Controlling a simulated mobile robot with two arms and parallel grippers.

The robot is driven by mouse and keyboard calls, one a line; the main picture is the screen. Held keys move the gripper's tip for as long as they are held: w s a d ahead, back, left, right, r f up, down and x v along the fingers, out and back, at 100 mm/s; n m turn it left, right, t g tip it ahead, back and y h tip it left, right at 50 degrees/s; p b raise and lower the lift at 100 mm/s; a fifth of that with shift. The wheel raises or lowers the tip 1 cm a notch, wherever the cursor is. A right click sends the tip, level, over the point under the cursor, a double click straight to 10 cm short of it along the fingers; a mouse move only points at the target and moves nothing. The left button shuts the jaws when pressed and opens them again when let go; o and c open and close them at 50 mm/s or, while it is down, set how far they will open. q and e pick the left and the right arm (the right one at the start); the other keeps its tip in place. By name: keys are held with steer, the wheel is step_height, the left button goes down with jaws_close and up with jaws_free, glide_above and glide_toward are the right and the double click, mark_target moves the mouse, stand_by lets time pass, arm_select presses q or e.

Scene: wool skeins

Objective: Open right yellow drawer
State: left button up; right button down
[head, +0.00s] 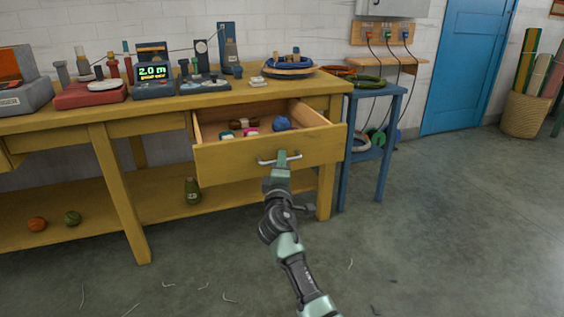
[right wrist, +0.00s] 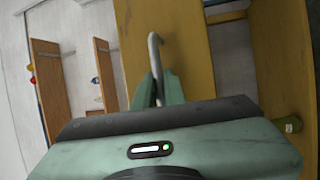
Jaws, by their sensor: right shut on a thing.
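The right yellow drawer (head: 227,164) is pulled well out of the workbench in the head view. Inside it lie a blue wool ball (head: 282,123) and several small coloured skeins. My right gripper (head: 281,160) is shut on the drawer's metal handle (head: 264,161). In the right wrist view the two green fingers (right wrist: 158,90) close around the handle bar (right wrist: 153,46), with the yellow drawer front (right wrist: 185,45) just beyond. My left gripper is not in view.
The yellow workbench (head: 72,121) carries a device reading 2.0 m (head: 153,73) and other tools. A blue side stand (head: 382,151) is close to the drawer's right. A green bottle (head: 192,191) stands on the lower shelf. Open floor lies in front, with small scraps.

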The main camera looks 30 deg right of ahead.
steer(key=c, duration=1.8)
jaws_free()
steer(key=shift+w, duration=0.1)
steer(key=shift+o, duration=0.2)
steer(key=shift+a, duration=0.1)
steer(key=p+v, duration=0.1)
steer(key=v, duration=0.6)
steer(key=shift+s+a, duration=0.2)
steer(key=shift+s, duration=0.15)
